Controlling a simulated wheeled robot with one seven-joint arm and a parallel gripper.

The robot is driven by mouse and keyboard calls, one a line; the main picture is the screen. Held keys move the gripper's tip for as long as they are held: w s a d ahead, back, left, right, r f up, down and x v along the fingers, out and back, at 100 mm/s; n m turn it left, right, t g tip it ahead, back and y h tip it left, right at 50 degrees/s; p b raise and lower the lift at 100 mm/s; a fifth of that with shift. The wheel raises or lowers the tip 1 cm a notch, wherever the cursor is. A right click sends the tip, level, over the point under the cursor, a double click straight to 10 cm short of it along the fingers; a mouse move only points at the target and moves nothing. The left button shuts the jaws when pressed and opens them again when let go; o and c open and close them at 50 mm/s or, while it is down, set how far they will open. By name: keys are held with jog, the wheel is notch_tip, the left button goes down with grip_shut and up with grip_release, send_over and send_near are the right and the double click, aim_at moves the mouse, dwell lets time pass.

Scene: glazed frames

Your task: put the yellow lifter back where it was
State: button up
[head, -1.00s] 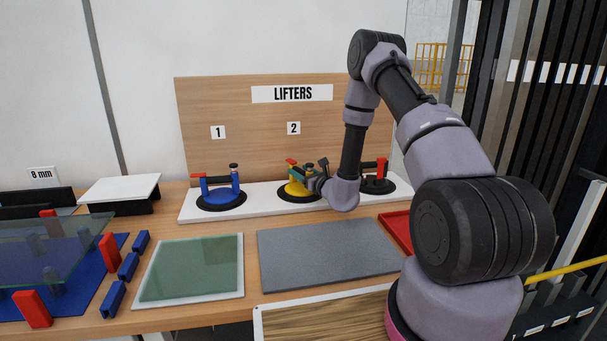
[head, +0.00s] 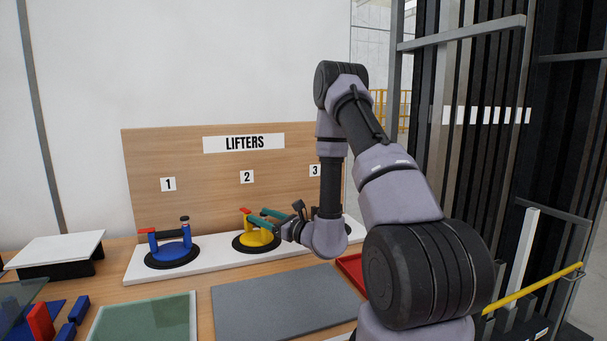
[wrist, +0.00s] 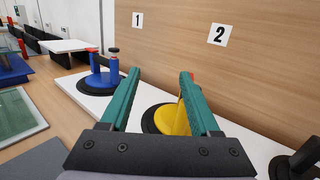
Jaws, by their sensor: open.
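The yellow lifter (head: 262,238) stands upright on its black pad on the white shelf strip, below the number 2 label (head: 247,177). It has a red lever on top. My gripper (head: 258,214) is open, its teal fingers close by the lifter's upper part. In the wrist view the yellow lifter (wrist: 172,120) shows between and beyond the fingers, its post partly hidden by the right finger. The gap between the fingertips (wrist: 160,76) looks empty. I cannot tell whether a finger touches the lifter.
The blue lifter (head: 172,250) stands left, below label 1 (head: 168,184). A third lifter, mostly hidden behind my arm, shows its black pad in the wrist view (wrist: 292,166). A grey mat (head: 280,303), a green glass sheet (head: 145,320) and a red tray (head: 351,268) lie in front.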

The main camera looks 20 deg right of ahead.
jog(key=s+a+r+n+g+y, duration=0.3)
jog(key=s+a+r+n+g, duration=0.15)
jog(key=r, duration=0.25)
jog(key=s+a+r+n+g+y, duration=0.3)
jog(key=a+r+n+g, duration=0.1)
jog(key=r+n, duration=0.15)
jog(key=s+a+r+n+g+h, duration=0.2)
jog(key=s+r+n+g, duration=0.45)
jog(key=s, duration=0.45)
jog(key=s+d+r+n+h, duration=0.1)
jog(key=s+d+n+h, duration=0.5)
jog(key=s+h, duration=0.15)
jog(key=s+d+r+n+t+h, duration=0.1)
jog(key=d+r+t+h, duration=0.4)
jog(key=d, duration=0.5)
jog(key=shift+s+r+n+t, duration=0.35)
jog(key=shift+s+r+t, duration=0.45)
jog(key=shift+t, duration=0.1)
jog(key=shift+f, duration=0.1)
